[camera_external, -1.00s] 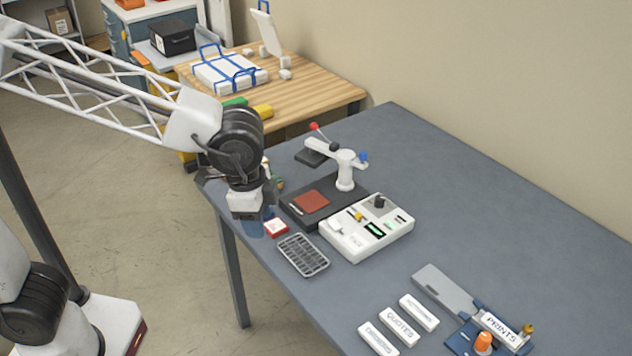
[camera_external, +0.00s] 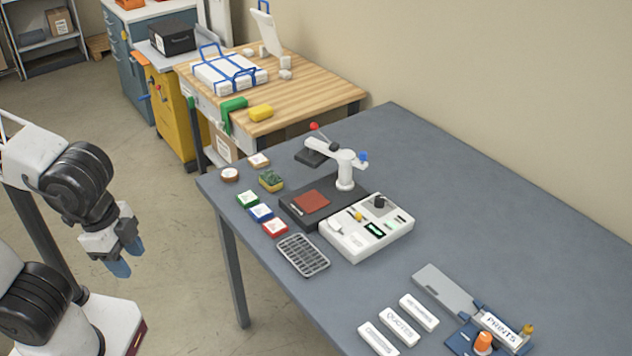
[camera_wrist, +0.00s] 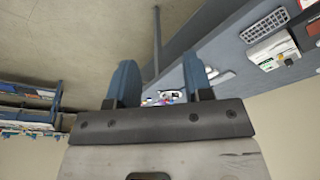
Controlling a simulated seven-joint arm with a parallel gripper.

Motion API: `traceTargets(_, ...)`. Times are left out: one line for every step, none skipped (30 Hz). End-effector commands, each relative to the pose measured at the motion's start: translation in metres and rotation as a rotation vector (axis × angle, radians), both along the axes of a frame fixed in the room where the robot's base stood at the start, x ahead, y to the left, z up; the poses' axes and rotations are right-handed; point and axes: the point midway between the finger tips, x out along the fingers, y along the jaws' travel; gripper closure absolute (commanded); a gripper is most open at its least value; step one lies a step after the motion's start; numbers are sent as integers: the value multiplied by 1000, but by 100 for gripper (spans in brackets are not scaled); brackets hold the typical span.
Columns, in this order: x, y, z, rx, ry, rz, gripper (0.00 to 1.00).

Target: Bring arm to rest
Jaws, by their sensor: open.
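My gripper (camera_external: 126,260) hangs at the left in the external view, off the table's left edge and above the bare floor, with its blue fingers pointing down. In the wrist view the two blue fingers (camera_wrist: 160,85) stand apart with nothing held between them. My arm is folded back close to its base. The grey-blue table (camera_external: 520,230) is to the right of my gripper, with a clear gap between them.
On the table are small coloured blocks (camera_external: 261,213), a black tray (camera_external: 303,255), a white control box (camera_external: 366,228) and a white-armed press (camera_external: 345,165). White labelled blocks (camera_external: 399,327) lie in front. A wooden bench (camera_external: 320,95) stands behind. Floor around my gripper is clear.

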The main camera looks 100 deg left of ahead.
Motion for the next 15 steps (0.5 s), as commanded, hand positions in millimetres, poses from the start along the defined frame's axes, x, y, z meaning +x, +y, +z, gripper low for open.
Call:
traceTargets(-10, -4, -2, -1, -6, -3, 54)
traceTargets(-14, -5, -4, -2, -8, -4, 54)
traceTargets(-20, -7, -6, -4, -9, -4, 54)
traceTargets(-24, -8, -7, -5, -11, -3, 54)
traceTargets(-27, -9, -8, -6, -12, -3, 54)
traceTargets(-30, -11, -9, -7, -14, -3, 54)
traceTargets(-32, -11, -10, -8, -14, -3, 54)
traceTargets(-34, -12, -11, -8, -15, -3, 54)
traceTargets(-35, -12, -12, -9, -15, -3, 54)
traceTargets(-36, -13, -12, -9, -15, -3, 54)
traceTargets(-37, -13, -12, -9, -15, -3, 54)
traceTargets(-37, -13, -13, -9, -15, -3, 54)
traceTargets(-38, -13, -13, -9, -15, -3, 54)
traceTargets(-37, -13, -13, -9, -15, -3, 54)
traceTargets(-37, -13, -13, -9, -16, -3, 54)
